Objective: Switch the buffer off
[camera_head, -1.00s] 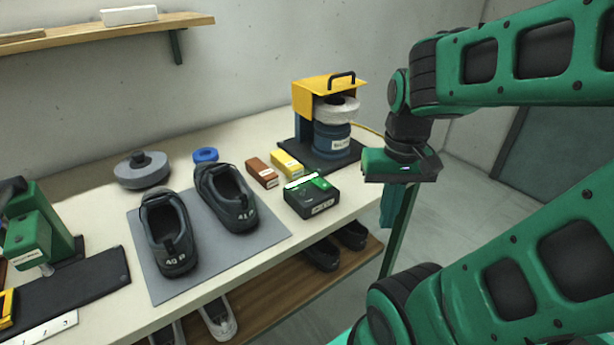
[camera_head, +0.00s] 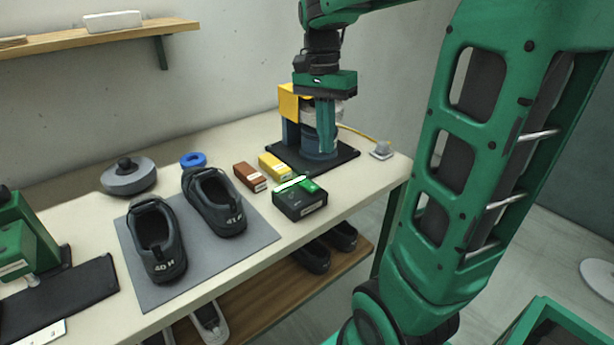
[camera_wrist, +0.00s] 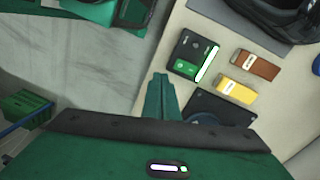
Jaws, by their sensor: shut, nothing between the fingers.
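The buffer (camera_head: 290,107) has a yellow hood, a pale wheel and a blue base on a black plate (camera_head: 346,160) at the table's back right. My gripper (camera_head: 327,150) points down with shut, empty fingers and hides much of the buffer in the head view. Whether it touches the buffer, I cannot tell. A black box (camera_head: 300,204) with a green part and a bright green lit strip sits in front of the buffer. In the wrist view, the box (camera_wrist: 184,50) lies beyond my shut fingertips (camera_wrist: 160,78), apart from them. Its label is too small to read.
A yellow box (camera_head: 274,166) and a brown-red box (camera_head: 249,177) lie beside the black box. Two dark shoes (camera_head: 214,203) stand on a grey mat (camera_head: 262,232). A small grey piece (camera_head: 381,150) sits at the table's right corner near a yellow cable.

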